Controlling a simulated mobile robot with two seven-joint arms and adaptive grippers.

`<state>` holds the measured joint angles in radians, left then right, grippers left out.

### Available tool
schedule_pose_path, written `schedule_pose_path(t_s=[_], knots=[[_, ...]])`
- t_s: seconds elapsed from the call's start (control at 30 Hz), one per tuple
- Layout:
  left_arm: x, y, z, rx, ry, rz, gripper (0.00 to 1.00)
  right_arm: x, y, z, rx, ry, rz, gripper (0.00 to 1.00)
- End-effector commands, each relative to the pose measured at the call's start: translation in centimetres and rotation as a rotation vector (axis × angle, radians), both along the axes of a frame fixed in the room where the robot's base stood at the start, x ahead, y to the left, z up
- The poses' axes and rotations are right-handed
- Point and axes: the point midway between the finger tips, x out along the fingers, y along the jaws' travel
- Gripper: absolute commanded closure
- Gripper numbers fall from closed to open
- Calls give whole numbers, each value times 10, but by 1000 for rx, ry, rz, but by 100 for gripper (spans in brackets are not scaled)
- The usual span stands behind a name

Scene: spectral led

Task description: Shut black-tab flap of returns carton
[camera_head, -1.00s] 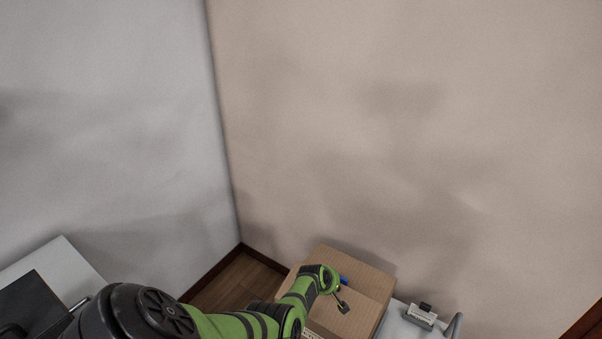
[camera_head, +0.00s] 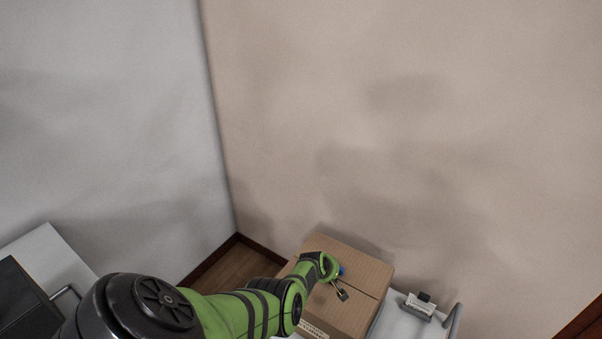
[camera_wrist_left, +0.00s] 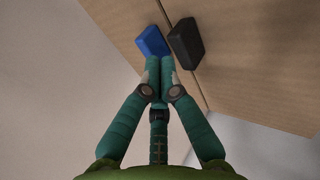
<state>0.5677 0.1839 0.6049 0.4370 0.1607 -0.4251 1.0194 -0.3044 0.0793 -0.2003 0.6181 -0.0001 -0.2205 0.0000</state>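The brown returns carton (camera_head: 355,260) stands on a white surface at the bottom centre of the head view. Its two top flaps lie nearly level along a narrow seam; I cannot tell if they are fully flush. The black tab (camera_wrist_left: 186,43) sits beside the seam in the left wrist view, right of the blue tab (camera_wrist_left: 152,41). The black tab (camera_head: 342,295) also shows in the head view. My left gripper (camera_wrist_left: 159,62) has its fingers together with nothing visible between them, over the seam close to both tabs. Contact is unclear. My right gripper is not in view.
A small white device with a black top (camera_head: 420,306) stands right of the carton, near a grey handle (camera_head: 453,320). A white table with a dark item (camera_head: 22,300) is at the lower left. Walls close off the back and left.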

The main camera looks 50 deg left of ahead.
Motion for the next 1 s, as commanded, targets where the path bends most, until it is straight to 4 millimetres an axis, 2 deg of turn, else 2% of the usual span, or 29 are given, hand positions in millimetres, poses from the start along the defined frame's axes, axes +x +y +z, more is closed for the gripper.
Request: schedule_pose_path(t_s=[0.47, 0.67, 0.9, 1.0], knots=[[0, 1, 22, 0, 0, 0, 100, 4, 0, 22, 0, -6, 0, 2], [0, 4, 54, 1, -1, -2, 100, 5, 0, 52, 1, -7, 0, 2], [0, 5, 105, 2, -3, -5, 100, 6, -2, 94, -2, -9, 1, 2], [0, 4, 124, 1, -3, -4, 100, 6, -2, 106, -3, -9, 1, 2]])
